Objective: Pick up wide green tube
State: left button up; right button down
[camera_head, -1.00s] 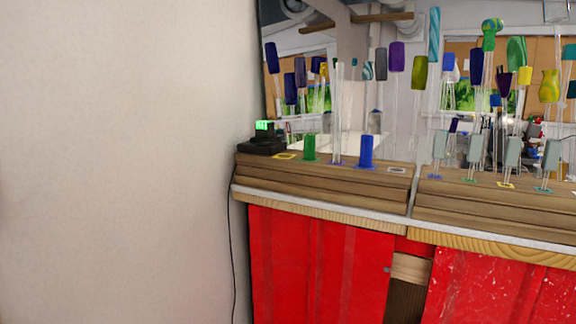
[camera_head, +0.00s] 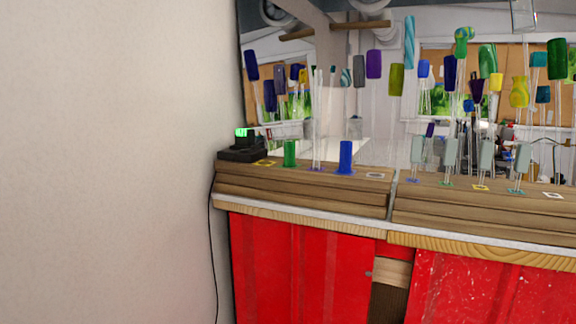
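A short, upright green tube (camera_head: 290,154) stands on the left wooden ledge, near its back edge. To its right a similar, slightly taller blue tube (camera_head: 346,158) stands on the same ledge. Thin clear rods (camera_head: 317,135) stand between the two. Other wide green pieces hang or stand higher at the right: one green piece (camera_head: 487,60) and a darker green one (camera_head: 557,59). I cannot tell from the picture which green piece is the one named. Neither of my grippers shows in this view.
A black device with a green display (camera_head: 242,146) sits at the ledge's left end; its cable hangs down. Several pale grey-green pieces on clear rods (camera_head: 451,155) stand on the right wooden ledge (camera_head: 470,212). Red panels (camera_head: 300,265) are below. A bare wall (camera_head: 110,160) fills the left.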

aim_at(289, 146)
jog(key=i+l+z, duration=0.1)
jog(key=i+z, duration=0.4)
jog(key=i, duration=0.6)
